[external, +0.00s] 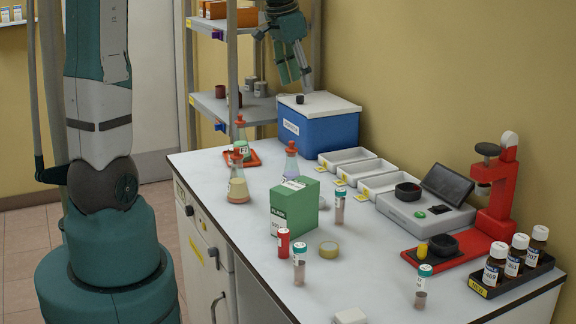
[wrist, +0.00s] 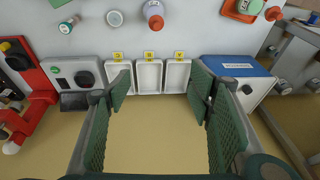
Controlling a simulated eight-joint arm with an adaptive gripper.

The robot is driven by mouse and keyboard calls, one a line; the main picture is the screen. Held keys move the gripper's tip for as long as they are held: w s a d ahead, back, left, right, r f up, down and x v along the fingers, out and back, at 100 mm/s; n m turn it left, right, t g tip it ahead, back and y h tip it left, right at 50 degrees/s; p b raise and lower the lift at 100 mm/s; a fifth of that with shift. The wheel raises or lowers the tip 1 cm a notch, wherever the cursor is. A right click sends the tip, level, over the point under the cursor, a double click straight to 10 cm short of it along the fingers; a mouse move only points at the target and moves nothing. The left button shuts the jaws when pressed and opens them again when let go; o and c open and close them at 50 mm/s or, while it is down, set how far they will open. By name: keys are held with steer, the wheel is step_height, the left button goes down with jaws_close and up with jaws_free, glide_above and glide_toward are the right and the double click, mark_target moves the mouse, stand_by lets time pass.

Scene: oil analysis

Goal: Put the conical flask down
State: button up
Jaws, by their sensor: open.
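Three conical flasks with orange-red stoppers stand upright. A yellowish flask (external: 238,190) is near the bench's left edge. A lavender flask (external: 290,166) stands behind the green box and shows at the top of the wrist view (wrist: 153,10). A green-labelled flask (external: 241,148) stands at the orange tray (external: 256,158) at the back left. My gripper (external: 296,85) is high at the back, over the area of the blue box. In the wrist view its fingers (wrist: 160,90) are spread wide with nothing between them. All three flasks are apart from my gripper.
A metal shelf (external: 232,108) stands behind my gripper. Bare bench lies around the lavender flask.

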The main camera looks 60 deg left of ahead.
steer(key=s+d+r+t, duration=0.1)
steer(key=s+d, duration=0.3)
steer(key=d, duration=0.6)
steer(key=s+d+r+t, duration=0.15)
steer(key=s+d, duration=0.25)
steer(key=d, duration=0.6)
steer(key=s+d+r, duration=0.1)
steer(key=s+d, duration=0.2)
steer(key=d, duration=0.7)
steer(key=s+d+f+t+h, duration=0.1)
steer(key=s+d+f, duration=0.1)
steer(key=s+d, duration=0.5)
steer(key=shift+s+d+f, duration=0.2)
steer(key=shift+s+d, duration=0.1)
steer(key=shift+d, duration=0.25)
